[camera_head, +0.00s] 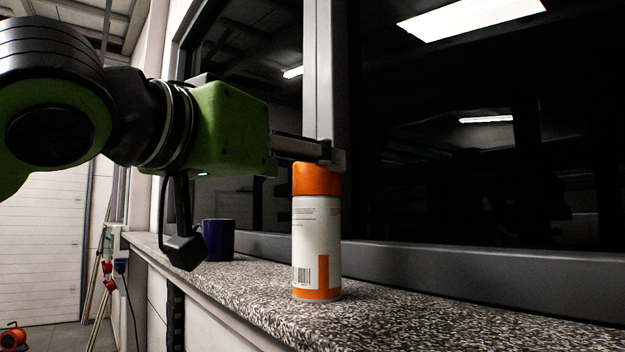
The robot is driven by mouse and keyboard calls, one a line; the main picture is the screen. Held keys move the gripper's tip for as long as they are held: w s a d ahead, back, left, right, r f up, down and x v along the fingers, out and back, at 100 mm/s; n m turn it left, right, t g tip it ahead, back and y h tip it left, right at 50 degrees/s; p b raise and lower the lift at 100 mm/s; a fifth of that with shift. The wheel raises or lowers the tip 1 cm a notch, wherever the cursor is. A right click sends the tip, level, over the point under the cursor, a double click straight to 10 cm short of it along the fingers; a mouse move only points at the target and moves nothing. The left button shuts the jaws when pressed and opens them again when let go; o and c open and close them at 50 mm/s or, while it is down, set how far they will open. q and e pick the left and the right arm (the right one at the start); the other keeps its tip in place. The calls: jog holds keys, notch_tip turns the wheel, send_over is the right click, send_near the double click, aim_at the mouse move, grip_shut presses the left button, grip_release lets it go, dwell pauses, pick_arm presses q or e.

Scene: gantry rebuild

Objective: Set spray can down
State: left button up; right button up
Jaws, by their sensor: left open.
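The spray can (317,240) has an orange cap, a white label with a barcode and orange at its base. It stands upright on the speckled stone sill (420,320). My left gripper (262,200) is open, with its fingers spread wide. One finger is at the can's cap, and I cannot tell whether it touches. My right gripper is not in view.
A dark window (480,170) with a grey frame rises behind the sill. The sill right of the can is clear.

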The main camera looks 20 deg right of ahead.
pick_arm(q)
jog(key=b+v, duration=0.1)
jog(key=v, duration=0.6)
jog(key=shift+b, duration=0.4)
jog(key=shift+s, duration=0.1)
